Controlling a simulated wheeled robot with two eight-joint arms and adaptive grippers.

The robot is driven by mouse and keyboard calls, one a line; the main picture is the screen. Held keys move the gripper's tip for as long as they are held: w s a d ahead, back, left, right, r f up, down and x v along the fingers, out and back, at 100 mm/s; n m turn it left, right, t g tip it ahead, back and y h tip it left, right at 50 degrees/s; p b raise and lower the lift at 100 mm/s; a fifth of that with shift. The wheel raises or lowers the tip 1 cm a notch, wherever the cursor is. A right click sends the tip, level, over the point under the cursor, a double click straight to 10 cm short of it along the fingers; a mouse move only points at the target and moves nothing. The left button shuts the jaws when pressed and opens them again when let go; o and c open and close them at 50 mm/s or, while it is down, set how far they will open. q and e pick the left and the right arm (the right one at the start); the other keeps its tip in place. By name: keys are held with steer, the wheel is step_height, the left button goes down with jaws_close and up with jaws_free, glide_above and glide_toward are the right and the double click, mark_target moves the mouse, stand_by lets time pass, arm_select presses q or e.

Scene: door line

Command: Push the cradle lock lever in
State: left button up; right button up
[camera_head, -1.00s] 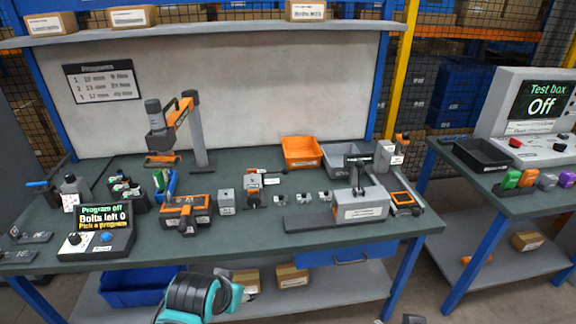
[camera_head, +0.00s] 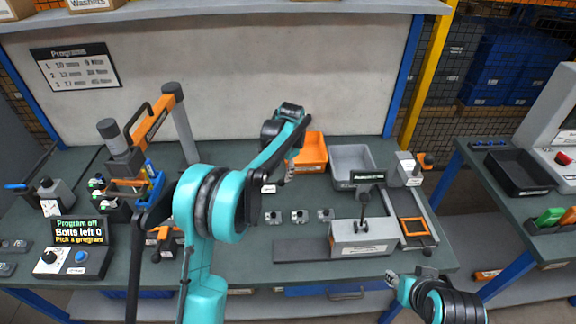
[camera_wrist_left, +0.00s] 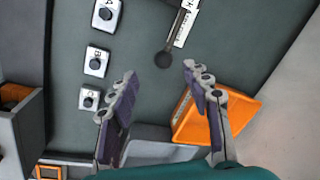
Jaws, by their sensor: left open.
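In the left wrist view, a dark lever with a round knob (camera_wrist_left: 165,59) lies beside a white label (camera_wrist_left: 185,23) too blurred to read; it appears to be the cradle lock lever. In the head view a small white label (camera_head: 268,188) shows there, and my left arm hides most of the cradle. My left gripper (camera_wrist_left: 160,72) is open and empty above the bench. The knob appears between its fingertips in the picture; I cannot tell the height gap. My right gripper (camera_head: 394,281) is low at the bench's front edge, its fingers unclear.
An orange bin (camera_head: 312,150) and a grey bin (camera_head: 352,160) stand behind. A program box (camera_head: 72,258) stands at the left. Bench between blocks and fixture is clear.

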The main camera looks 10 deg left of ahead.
mark_target(281, 180)
arm_select(q)
steer(key=shift+w+f, duration=0.45)
steer(key=shift+w, duration=0.2)
steer(key=shift+f, duration=0.3)
steer(key=f, duration=0.2)
steer(key=f+b, duration=0.1)
steer(key=f, duration=0.1)
steer(key=a+f+b, duration=0.1)
steer(key=f, duration=0.1)
steer(key=shift+w+f, duration=0.35)
steer(key=shift+c, duration=0.4)
steer(key=shift+a, duration=0.1)
jaws_close()
